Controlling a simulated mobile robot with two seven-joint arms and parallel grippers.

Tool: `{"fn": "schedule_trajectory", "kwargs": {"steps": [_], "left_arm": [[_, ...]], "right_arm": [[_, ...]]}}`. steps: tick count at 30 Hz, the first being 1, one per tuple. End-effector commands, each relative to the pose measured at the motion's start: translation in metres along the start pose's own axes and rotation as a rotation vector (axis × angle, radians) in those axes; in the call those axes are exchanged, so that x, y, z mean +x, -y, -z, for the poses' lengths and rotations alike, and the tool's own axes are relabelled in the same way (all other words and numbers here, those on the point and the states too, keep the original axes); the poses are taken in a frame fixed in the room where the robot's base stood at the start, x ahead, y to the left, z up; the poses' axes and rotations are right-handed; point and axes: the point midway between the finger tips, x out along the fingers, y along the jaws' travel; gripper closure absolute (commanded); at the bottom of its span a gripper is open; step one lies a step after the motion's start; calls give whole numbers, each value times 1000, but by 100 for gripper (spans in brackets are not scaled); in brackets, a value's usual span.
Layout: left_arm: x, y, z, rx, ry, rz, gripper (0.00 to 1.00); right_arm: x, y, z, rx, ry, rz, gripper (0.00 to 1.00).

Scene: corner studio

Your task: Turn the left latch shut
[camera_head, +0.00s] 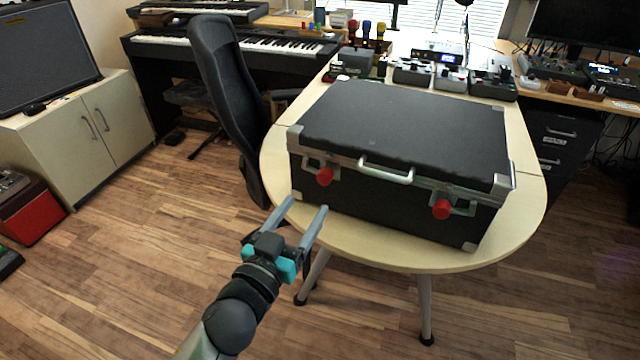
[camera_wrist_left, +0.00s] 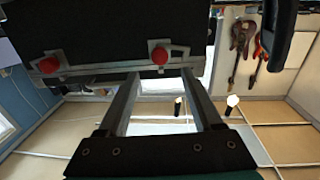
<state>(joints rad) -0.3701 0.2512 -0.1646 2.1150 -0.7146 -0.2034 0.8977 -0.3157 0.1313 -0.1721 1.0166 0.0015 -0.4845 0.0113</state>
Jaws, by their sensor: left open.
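A black case (camera_head: 400,125) with metal corners lies with its lid down on the round table. The left latch (camera_head: 325,176), a red knob on a metal plate, is on its front face, left of the handle (camera_head: 386,173). The right latch (camera_head: 441,209) has a similar red knob. My left gripper (camera_head: 308,208) is open and empty, in front of and below the left latch, apart from it. The left wrist view looks upside down; there the left latch (camera_wrist_left: 159,56) is above the open fingers (camera_wrist_left: 160,82) and the right latch (camera_wrist_left: 48,64) is farther left.
The case stands on a pale round table (camera_head: 400,252) whose front edge is near my gripper. A black office chair (camera_head: 222,95) stands to the left. Small devices (camera_head: 450,78) sit behind the case. Wooden floor in front is clear.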

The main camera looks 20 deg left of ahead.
Motion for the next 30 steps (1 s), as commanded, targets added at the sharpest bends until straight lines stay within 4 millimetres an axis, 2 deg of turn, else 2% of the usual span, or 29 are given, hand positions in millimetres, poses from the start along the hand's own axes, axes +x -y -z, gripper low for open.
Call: {"fn": "schedule_trajectory", "kwargs": {"steps": [9, 15, 21, 30], "left_arm": [[43, 0, 0, 1, -2, -1, 33], [65, 0, 0, 1, 0, -1, 33], [77, 0, -1, 0, 1, 0, 33], [79, 0, 0, 0, 1, 0, 33]], "right_arm": [[-1, 2, 7, -1, 0, 2, 100], [-3, 4, 11, 0, 0, 5, 100], [-6, 6, 17, 3, -3, 8, 100], [-8, 7, 21, 5, -10, 9, 100]]}}
